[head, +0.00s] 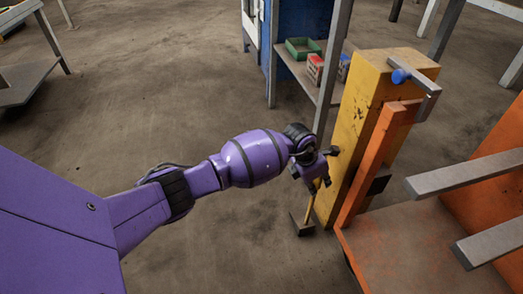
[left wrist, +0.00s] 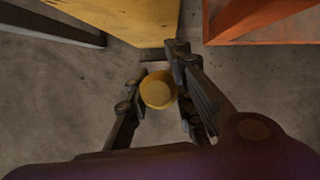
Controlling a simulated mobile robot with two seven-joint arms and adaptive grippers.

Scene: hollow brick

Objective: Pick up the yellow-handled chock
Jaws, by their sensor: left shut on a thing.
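The chock (head: 302,227) is a dark block with a thin yellow handle (head: 310,206) rising from it. It is in the middle of the head view, left of the foot of a yellow post. My left gripper (head: 314,185) is shut on the upper part of the handle. In the left wrist view the round yellow handle end (left wrist: 158,90) lies between the two fingers of my left gripper (left wrist: 160,98). The fingers hide part of the handle. I cannot tell whether the block touches the floor. My right gripper is not in view.
The yellow post (head: 362,110) with a blue knob (head: 400,76) stands close beside the gripper. An orange frame (head: 378,150) with grey bars (head: 470,172) is to the right. A shelf holds a green bin (head: 302,48) and small boxes. The floor left of the chock is clear.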

